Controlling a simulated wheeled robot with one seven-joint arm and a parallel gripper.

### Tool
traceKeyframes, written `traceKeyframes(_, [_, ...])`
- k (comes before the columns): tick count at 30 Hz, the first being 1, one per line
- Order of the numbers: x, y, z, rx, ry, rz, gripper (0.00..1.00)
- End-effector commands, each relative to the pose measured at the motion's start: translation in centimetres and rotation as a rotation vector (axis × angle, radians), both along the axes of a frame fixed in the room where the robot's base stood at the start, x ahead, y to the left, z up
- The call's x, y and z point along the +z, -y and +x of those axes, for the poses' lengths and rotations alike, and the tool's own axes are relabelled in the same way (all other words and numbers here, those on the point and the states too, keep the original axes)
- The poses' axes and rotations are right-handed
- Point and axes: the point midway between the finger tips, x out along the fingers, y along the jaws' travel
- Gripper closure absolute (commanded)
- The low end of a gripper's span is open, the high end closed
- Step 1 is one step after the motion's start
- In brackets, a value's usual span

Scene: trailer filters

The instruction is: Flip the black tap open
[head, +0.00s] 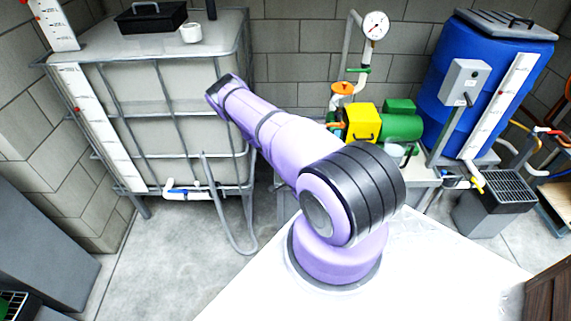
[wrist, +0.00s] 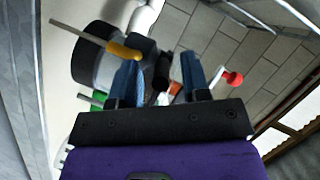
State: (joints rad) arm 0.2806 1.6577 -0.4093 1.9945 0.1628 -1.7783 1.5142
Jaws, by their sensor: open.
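My gripper (wrist: 162,78) is open in the wrist view, with its two blue fingers apart. A short black piece (wrist: 162,70) shows between the fingertips, close to the left finger. It may be the black tap's handle, but I cannot tell for sure, nor whether a finger touches it. In the head view the arm reaches to the left toward the caged white tank (head: 165,135), and its end hides the gripper. I cannot make out a black tap in the head view.
The wrist view shows a yellow handle (wrist: 122,52) left of the fingers and a red knob (wrist: 234,78) right of them. In the head view, a yellow-green pump (head: 362,124) and a blue barrel (head: 470,85) stand to the right.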

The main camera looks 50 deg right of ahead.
Motion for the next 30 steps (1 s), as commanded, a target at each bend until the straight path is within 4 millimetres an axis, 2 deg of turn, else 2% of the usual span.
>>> traceKeyframes(9, [1.2, -2.8, -5.1, -0.003, -0.003, 0.001, 0.57])
traceKeyframes(15, [1.7, -4.1, -7.2, 0.001, -0.003, 0.0, 0.57])
traceKeyframes(30, [2.0, -4.5, -7.8, 0.0, -0.001, -0.001, 0.57])
